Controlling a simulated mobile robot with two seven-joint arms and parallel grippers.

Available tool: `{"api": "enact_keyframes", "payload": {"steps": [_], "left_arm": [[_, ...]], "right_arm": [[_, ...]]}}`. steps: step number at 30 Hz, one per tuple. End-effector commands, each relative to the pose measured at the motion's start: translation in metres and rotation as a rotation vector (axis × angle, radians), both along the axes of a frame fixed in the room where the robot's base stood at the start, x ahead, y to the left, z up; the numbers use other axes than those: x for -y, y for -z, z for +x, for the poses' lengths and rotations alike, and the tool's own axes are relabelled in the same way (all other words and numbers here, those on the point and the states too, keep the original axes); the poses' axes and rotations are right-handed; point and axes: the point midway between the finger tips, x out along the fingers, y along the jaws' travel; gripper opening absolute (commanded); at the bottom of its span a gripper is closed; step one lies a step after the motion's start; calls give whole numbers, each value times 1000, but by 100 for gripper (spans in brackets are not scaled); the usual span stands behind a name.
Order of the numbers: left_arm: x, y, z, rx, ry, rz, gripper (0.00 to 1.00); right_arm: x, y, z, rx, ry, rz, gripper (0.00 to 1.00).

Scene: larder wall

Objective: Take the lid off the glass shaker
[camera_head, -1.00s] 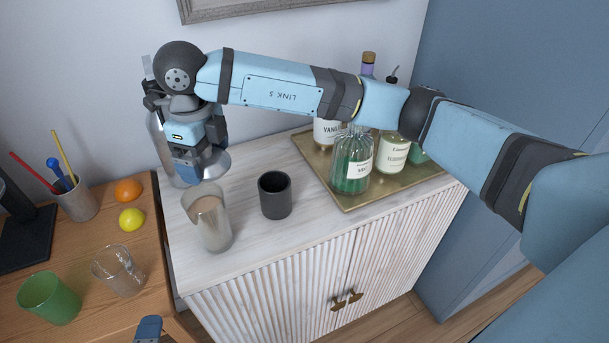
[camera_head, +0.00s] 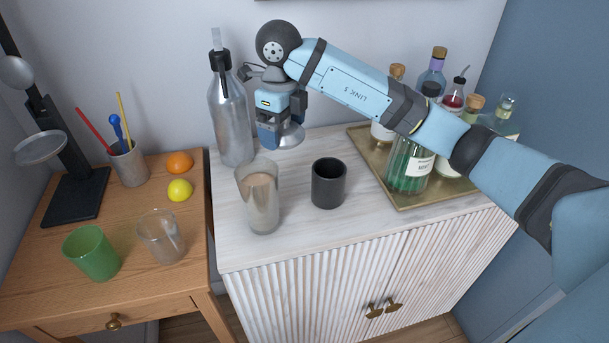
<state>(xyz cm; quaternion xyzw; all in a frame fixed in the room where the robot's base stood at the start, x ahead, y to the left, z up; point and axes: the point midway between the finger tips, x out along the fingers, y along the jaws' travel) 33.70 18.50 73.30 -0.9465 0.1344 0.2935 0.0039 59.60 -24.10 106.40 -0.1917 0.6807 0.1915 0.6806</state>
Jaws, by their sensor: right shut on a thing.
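The glass shaker (camera_head: 261,205) stands upright near the left end of the white cabinet, with its rim uncovered and something brownish showing in its upper part. The gripper's fingers partly hide the lid. My left gripper is not in view.
A black cup (camera_head: 328,184) stands right of the shaker, and a tall metal bottle (camera_head: 232,120) behind it. A gold tray (camera_head: 405,199) with several bottles lies at the right. The wooden table (camera_head: 150,279) at left holds a green glass (camera_head: 92,254) and a clear glass (camera_head: 162,238).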

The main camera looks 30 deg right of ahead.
Motion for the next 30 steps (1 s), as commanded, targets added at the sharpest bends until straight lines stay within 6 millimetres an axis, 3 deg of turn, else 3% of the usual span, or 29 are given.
{"api": "enact_keyframes", "payload": {"steps": [3, 10, 19, 25, 30], "left_arm": [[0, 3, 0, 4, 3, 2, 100], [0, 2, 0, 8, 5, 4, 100], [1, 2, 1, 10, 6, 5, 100], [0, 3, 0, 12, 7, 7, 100], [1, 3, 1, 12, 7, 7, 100]], "right_arm": [[-1, 36, -1, -5, 0, 1, 62], [0, 87, -1, -2, 1, 0, 62], [0, 112, 0, -1, 0, 0, 62], [-1, 141, 0, -2, -1, 1, 62], [-1, 145, 0, 2, -1, 1, 62]]}}
